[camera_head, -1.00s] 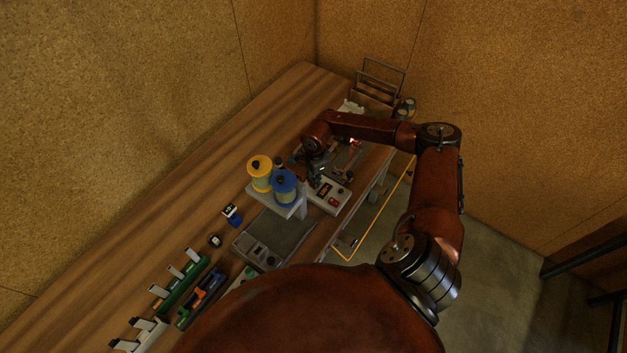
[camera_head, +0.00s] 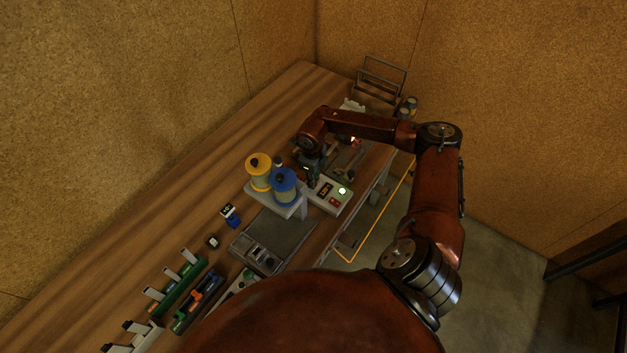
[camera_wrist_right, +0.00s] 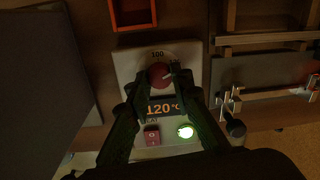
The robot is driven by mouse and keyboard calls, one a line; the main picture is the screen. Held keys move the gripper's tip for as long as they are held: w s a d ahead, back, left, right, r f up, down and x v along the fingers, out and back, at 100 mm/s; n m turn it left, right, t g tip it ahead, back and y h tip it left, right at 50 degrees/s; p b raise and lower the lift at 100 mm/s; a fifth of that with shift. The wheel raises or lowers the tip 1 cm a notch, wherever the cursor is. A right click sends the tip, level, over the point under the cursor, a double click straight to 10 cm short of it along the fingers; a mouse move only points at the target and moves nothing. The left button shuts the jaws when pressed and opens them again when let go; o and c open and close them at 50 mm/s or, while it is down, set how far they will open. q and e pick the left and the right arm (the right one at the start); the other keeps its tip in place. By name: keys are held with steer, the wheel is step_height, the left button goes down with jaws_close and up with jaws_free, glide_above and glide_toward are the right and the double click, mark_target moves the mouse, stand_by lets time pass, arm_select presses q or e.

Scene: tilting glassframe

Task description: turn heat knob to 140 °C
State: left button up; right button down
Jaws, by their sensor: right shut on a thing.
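The control box (camera_head: 333,203) is a pale unit on the bench, right of the blue and yellow spools. In the right wrist view its red heat knob (camera_wrist_right: 159,76) sits at the top, below a "100" mark. The orange display (camera_wrist_right: 163,107) reads 120 °C. My right gripper (camera_wrist_right: 157,80) is shut on the knob, with a dark finger on each side. In the head view the right gripper (camera_head: 311,184) points down at the box's far end and hides the knob. My left gripper is not in view.
The box has a red switch (camera_wrist_right: 152,135) and a lit green lamp (camera_wrist_right: 186,131). A blue spool (camera_head: 285,186) and a yellow spool (camera_head: 259,172) stand close to the gripper's left. An orange-red tray (camera_wrist_right: 134,14) lies beyond the box. The bench's back left is clear.

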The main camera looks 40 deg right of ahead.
steer(key=m, duration=0.5)
steer(key=shift+m+b, duration=0.3)
steer(key=shift+b, duration=0.05)
steer(key=m, duration=0.5)
steer(key=shift+w, duration=0.1)
steer(key=shift+m, duration=0.3)
steer(key=c, duration=2)
jaws_free()
steer(key=r, duration=1.2)
steer(key=shift+w+a, duration=0.15)
steer(key=shift+a, duration=0.2)
